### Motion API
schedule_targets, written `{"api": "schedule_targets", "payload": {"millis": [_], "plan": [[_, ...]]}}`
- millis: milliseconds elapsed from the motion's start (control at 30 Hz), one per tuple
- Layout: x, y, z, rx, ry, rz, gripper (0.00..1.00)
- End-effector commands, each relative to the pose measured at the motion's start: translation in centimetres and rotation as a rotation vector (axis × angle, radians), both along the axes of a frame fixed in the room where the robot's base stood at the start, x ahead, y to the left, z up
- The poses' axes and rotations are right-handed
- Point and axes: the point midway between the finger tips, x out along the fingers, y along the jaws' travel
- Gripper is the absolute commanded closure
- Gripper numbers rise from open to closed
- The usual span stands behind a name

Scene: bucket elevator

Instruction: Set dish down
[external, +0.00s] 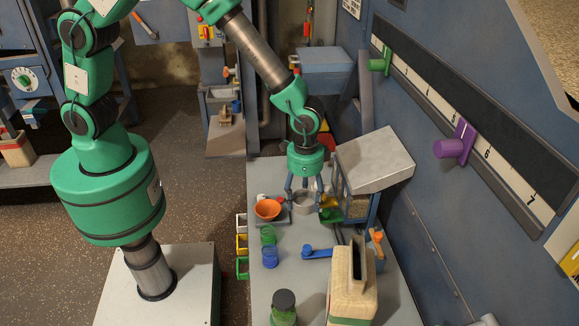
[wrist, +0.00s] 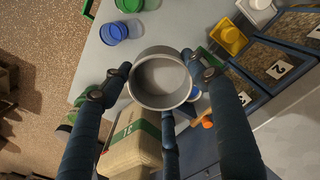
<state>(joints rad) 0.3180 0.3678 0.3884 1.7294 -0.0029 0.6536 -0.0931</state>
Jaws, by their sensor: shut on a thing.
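A round grey metal dish (external: 304,203) is under my wrist in the external view. In the wrist view the dish (wrist: 161,80) is upright and looks empty, with its open side toward the camera. My gripper (external: 304,188) points down, and its dark fingers (wrist: 160,88) are closed around the dish's rim from several sides. The dish is over the grey worktop (external: 285,285). I cannot tell whether its bottom touches the worktop.
An orange bowl (external: 268,209) stands just left of the dish. Green (external: 268,235) and blue (external: 270,257) cups stand nearer the camera. A grey-topped bin unit (external: 375,160) is close on the right. A beige bag (external: 352,290) and a jar (external: 284,308) stand at the front.

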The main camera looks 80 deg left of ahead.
Motion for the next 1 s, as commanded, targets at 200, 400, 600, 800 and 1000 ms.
{"api": "schedule_targets", "payload": {"millis": [200, 400, 600, 800, 1000], "plan": [[0.9, 7.4, -4.6, 0.0, 0.002, 0.065, 0.67], [1.0, 13.3, -8.0, 0.0, 0.002, 0.112, 0.67], [0.7, 18.3, -10.8, 0.0, 0.001, 0.15, 0.67], [0.0, 22.8, -13.4, 0.0, 0.0, 0.184, 0.67], [-0.8, 26.1, -15.3, -0.001, -0.001, 0.21, 0.67]]}}
